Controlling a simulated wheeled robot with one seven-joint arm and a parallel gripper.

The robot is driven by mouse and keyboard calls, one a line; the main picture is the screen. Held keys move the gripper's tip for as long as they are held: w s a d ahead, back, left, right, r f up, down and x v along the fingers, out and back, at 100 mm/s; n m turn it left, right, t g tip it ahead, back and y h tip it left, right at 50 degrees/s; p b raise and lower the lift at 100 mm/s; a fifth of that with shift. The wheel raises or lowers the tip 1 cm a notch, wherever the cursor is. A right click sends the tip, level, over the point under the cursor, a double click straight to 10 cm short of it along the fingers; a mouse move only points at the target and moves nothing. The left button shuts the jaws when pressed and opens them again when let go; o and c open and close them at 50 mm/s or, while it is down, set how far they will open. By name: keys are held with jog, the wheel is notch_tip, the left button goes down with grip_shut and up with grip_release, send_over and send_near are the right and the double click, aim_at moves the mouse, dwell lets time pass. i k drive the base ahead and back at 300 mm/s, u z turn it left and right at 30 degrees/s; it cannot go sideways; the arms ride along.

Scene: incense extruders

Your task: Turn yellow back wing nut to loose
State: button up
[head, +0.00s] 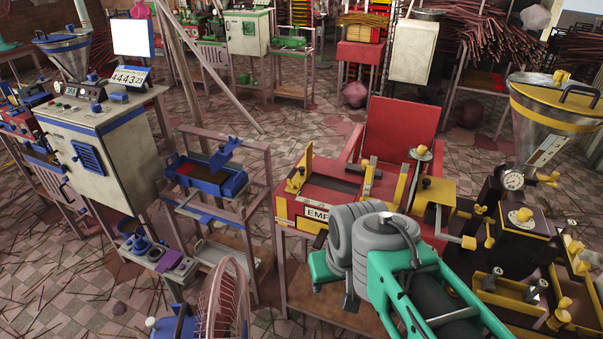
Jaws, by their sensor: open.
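Several yellow wing nuts and knobs sit on the dark extruder (520,245) at the right. One yellow knob (521,215) is on its top block, and another yellow piece (548,179) is farther back, below the hopper. More yellow wing nuts (560,314) are at its near right. I cannot tell which one is the back wing nut, or whether it is tight or loose. My grey and green arm (375,245) reaches in from the lower right, in front of the red machine and left of the dark extruder.
A red and yellow machine (318,190) stands behind my arm. A steel hopper with a yellow band (550,110) rises over the dark extruder. A white cabinet (105,150) and blue-fitted rack are at the left. Incense sticks litter the tiled floor (70,290).

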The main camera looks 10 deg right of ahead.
aim_at(293, 186)
jog(key=z, duration=0.05)
jog(key=k, duration=0.5)
jog(key=z, duration=1.1)
jog(key=i, duration=0.8)
jog(key=u, duration=1.5)
jog(key=i, duration=0.5)
